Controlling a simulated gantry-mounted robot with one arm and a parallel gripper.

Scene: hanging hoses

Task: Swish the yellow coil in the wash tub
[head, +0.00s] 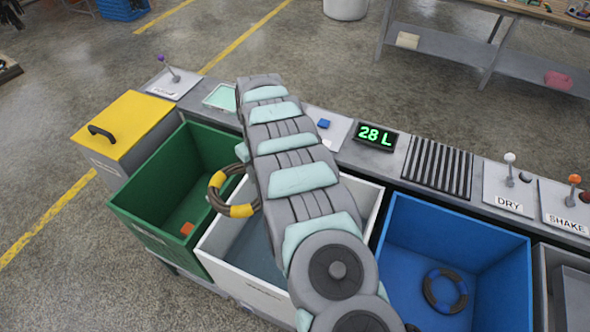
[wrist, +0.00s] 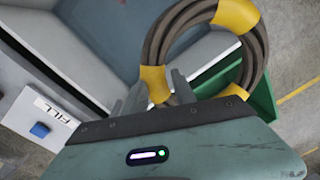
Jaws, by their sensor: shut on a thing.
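The yellow coil (head: 241,211) is a brown hose ring with yellow bands. In the head view it hangs above the left part of the white wash tub (head: 240,281), near the green tub's side. Bluish-grey water seems to show inside the wash tub. My gripper's fingers are hidden behind my arm in the head view. In the wrist view my gripper (wrist: 158,88) is shut on the coil (wrist: 153,82) at a yellow band, and the ring extends up and right from the fingers.
A green tub (head: 165,243) with a small orange item inside stands left of the wash tub. A blue tub (head: 505,285) holding a blue-and-black coil (head: 445,291) stands right. Behind are a display (head: 375,136) reading 28 L, a grate (head: 438,168), and DRY and SHAKE levers.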

